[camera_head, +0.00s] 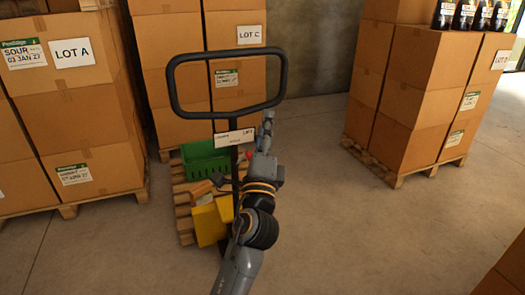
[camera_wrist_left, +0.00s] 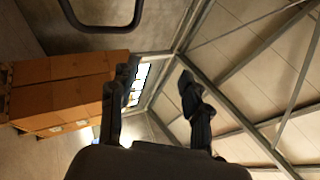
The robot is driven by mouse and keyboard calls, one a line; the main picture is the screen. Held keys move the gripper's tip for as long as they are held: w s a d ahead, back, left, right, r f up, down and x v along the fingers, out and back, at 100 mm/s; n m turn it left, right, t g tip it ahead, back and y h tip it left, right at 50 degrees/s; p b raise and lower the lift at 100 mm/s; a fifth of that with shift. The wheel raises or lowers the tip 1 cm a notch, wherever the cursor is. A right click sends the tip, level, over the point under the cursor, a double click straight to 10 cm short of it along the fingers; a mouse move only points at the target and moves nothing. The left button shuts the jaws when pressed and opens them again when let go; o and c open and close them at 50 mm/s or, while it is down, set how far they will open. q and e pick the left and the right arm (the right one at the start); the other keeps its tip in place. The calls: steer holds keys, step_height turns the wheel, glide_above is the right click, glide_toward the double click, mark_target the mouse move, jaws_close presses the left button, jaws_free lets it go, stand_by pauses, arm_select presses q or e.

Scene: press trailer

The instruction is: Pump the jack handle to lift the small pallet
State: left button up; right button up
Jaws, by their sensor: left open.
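The jack handle (camera_head: 228,114) is a black loop on an upright shaft, with a white label plate at its lower end. The yellow jack body (camera_head: 208,224) is below it. The small pallet (camera_head: 182,205) is wooden and carries a green crate (camera_head: 205,159); my arm and the jack hide part of it. My left gripper (camera_head: 267,122) points up just right of the handle's shaft, near the loop's lower right corner, and appears apart from it. In the left wrist view its fingers (camera_wrist_left: 155,78) are spread and empty, and the handle's loop (camera_wrist_left: 100,28) shows at the top left.
Stacked cartons labelled LOT A (camera_head: 80,110) stand left, and LOT C cartons (camera_head: 165,60) stand behind the handle. Another carton stack (camera_head: 415,90) on a pallet stands right, with dark bottles (camera_head: 465,14) on top. A carton edge shows bottom right. The floor (camera_head: 350,230) between is clear.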

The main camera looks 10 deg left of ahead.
arm_select(q)
steer(key=v, duration=0.7)
steer(key=shift+s, duration=0.3)
steer(key=shift+f, duration=0.1)
